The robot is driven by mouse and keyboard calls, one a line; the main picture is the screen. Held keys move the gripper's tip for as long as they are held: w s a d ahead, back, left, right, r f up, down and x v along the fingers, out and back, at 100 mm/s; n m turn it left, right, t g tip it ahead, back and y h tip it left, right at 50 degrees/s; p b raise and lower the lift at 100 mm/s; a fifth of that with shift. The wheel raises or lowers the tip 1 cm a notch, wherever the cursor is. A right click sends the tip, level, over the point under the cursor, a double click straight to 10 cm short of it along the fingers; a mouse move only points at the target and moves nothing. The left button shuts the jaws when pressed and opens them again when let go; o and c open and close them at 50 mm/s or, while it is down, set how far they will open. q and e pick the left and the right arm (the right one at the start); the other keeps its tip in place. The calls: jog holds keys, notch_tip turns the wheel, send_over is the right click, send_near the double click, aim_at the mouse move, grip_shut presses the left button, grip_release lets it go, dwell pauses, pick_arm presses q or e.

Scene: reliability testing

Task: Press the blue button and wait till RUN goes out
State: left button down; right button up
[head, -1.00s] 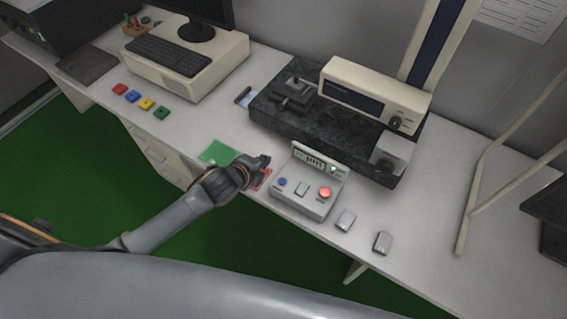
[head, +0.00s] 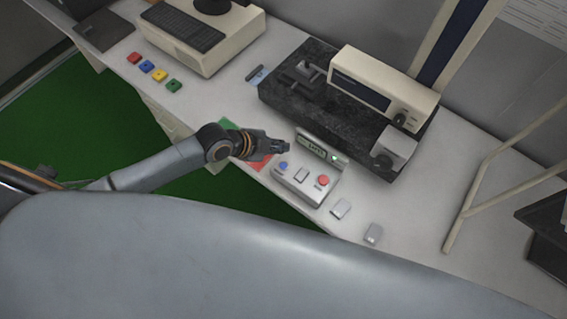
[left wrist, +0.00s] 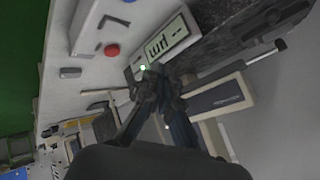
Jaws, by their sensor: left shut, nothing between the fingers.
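The grey control box (head: 297,188) sits near the table's front edge. Its blue button (head: 283,165) is at the left, a grey switch (head: 301,175) in the middle and a red button (head: 323,181) at the right. Its raised display (head: 316,151) shows dark characters too small to read surely; a green lamp (head: 334,157) beside it is lit. My left gripper (head: 286,147) is shut and empty, just behind the blue button and apart from it. In the left wrist view the red button (left wrist: 112,50) and display (left wrist: 163,45) show; I cannot make out the blue button there.
A green patch (head: 229,125) and a red patch (head: 262,161) lie under and beside my left forearm. A black slab with a cream instrument (head: 385,85) stands behind the box. Two small grey blocks (head: 340,209) (head: 373,233) lie to its right. Several coloured blocks (head: 159,75) lie left.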

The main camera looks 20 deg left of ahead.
aim_at(281, 167)
pick_arm(q)
notch_tip(281, 167, down, 8)
jog(key=b, duration=0.7)
jog(key=shift+f, duration=0.15)
jog(key=shift+f+b, duration=0.3)
jog(key=shift+f, duration=0.1)
dwell(0.7)
jog(key=shift+f+b, duration=0.3)
jog(key=shift+f+b, duration=0.3)
jog(key=shift+f, duration=0.1)
dwell(0.6)
jog(key=shift+r+p, duration=0.75)
jog(key=shift+r, duration=0.05)
